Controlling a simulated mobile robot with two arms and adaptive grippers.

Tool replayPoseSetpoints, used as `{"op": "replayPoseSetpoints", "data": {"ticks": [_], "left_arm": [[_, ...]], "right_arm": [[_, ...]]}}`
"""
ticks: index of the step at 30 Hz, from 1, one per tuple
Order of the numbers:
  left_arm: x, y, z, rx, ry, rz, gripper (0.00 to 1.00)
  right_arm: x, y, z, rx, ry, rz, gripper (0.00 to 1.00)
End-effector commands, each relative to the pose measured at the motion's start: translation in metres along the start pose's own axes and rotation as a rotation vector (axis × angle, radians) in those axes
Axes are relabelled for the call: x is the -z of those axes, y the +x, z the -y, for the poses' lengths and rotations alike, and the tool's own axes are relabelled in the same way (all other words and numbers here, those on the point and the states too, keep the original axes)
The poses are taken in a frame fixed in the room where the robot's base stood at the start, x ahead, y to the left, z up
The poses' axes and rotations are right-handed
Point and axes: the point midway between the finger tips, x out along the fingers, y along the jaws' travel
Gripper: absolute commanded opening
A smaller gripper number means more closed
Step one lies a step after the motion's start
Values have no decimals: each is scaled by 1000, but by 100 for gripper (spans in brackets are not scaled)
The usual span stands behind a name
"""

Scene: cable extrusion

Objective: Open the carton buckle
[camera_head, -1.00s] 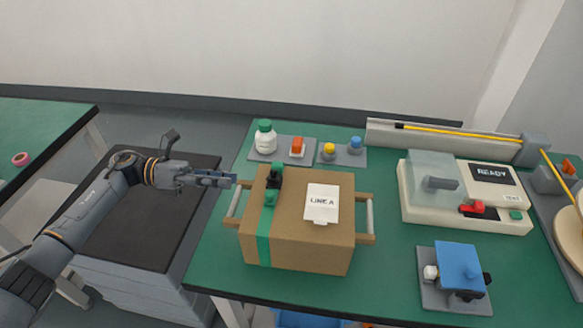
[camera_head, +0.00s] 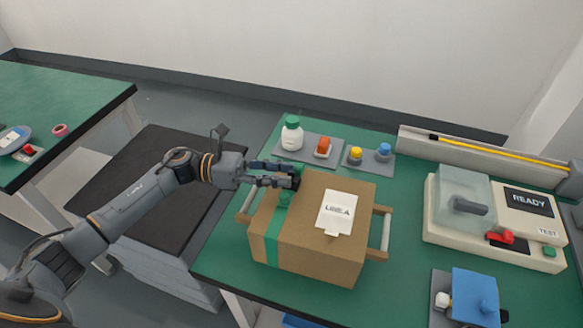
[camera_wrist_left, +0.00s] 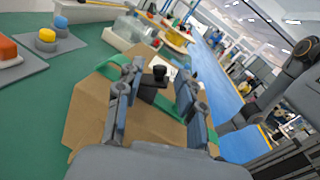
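The brown carton (camera_head: 312,262) stands on the green table with a green strap (camera_head: 272,245) over its left part and a white label (camera_head: 339,211) on top. The black buckle sits on the strap; in the head view it is mostly hidden by my left gripper (camera_head: 285,178). In the left wrist view the black buckle (camera_wrist_left: 159,73) with its round knob stands between the two fingers of my left gripper (camera_wrist_left: 155,84). These fingers are open, with visible room on both sides of the buckle. My right gripper is not in view.
Wooden frames with grey bars (camera_head: 386,231) flank the carton. Behind it are a white bottle (camera_head: 292,137) and a grey pad with yellow and blue knobs (camera_head: 368,161). A cream tester (camera_head: 470,238) and a blue-topped fixture (camera_head: 474,296) stand to the right.

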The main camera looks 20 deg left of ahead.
Motion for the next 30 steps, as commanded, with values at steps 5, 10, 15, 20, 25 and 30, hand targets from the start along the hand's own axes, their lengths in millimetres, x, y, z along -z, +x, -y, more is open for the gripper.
{"op": "replayPoseSetpoints", "data": {"ticks": [5,10,15,20,25,30], "left_arm": [[-1,21,0,0,0,0,38],[0,27,0,0,0,-1,38],[1,27,0,0,0,-1,38],[1,27,0,-1,-1,-1,16],[1,26,-1,-3,0,-1,0],[0,26,-2,-5,-1,-1,0]], "right_arm": [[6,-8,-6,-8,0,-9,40],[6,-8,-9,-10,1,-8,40],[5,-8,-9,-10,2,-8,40],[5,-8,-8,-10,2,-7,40],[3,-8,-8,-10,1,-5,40],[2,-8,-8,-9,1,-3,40]]}}
